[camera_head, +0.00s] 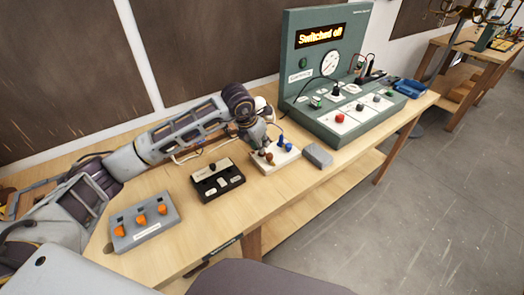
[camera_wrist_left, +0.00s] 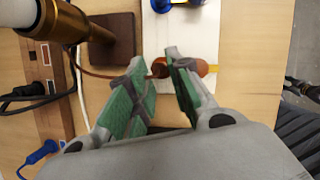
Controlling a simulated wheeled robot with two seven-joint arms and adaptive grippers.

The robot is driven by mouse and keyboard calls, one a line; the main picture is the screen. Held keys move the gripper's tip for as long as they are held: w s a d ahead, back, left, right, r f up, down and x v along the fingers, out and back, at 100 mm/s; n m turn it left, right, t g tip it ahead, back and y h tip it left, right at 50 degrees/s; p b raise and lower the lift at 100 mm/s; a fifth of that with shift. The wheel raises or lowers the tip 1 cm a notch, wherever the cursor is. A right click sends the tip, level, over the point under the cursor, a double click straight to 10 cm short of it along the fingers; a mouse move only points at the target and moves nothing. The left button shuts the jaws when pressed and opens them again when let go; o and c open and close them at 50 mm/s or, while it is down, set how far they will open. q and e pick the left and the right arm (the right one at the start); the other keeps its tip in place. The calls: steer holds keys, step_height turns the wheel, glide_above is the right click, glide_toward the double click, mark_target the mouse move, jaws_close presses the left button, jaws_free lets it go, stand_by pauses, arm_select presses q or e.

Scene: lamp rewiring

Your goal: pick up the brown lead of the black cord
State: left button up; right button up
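The black cord's brown lead (camera_wrist_left: 98,74) runs from the left to between my left gripper's fingertips in the left wrist view. My left gripper (camera_wrist_left: 160,70) has green-padded fingers standing apart, with a brown piece in the gap; I see no firm grip on it. An orange-brown part (camera_wrist_left: 204,68) shows just right of the right finger, over a white block (camera_wrist_left: 190,30). In the head view, the left gripper (camera_head: 264,149) points down over this white block (camera_head: 285,157), hiding part of its brown side. A blue plug (camera_head: 280,138) stands on the block. My right gripper is not in view.
A black switch box (camera_head: 217,182) and a grey box with orange knobs (camera_head: 143,222) stand left of the block. A small grey box (camera_head: 318,155) and the green test panel (camera_head: 345,108) stand right. A brass lamp stem (camera_wrist_left: 68,22) is close left in the wrist view.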

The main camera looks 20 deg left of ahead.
arm_select(q)
steer(key=shift+x, duration=1.55)
steer(key=shift+c, duration=0.5)
jaws_close()
